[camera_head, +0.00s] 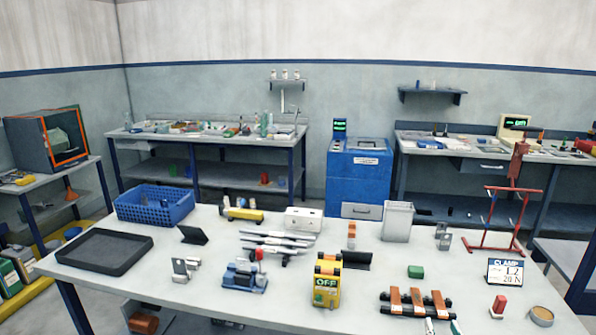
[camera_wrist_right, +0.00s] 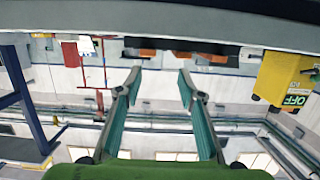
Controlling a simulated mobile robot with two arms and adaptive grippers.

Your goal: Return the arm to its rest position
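My right gripper (camera_wrist_right: 158,78) fills the lower middle of the right wrist view. Its two teal-lined fingers stand apart with nothing between them. In the head view only small tips of it (camera_head: 441,327) show at the bottom edge, by the front edge of the table (camera_head: 350,318). The rest of my right arm is out of the head view. My left gripper is in neither view.
A red stand (camera_head: 490,248) is behind. The wrist view shows the table edge (camera_wrist_right: 150,22) across its top.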

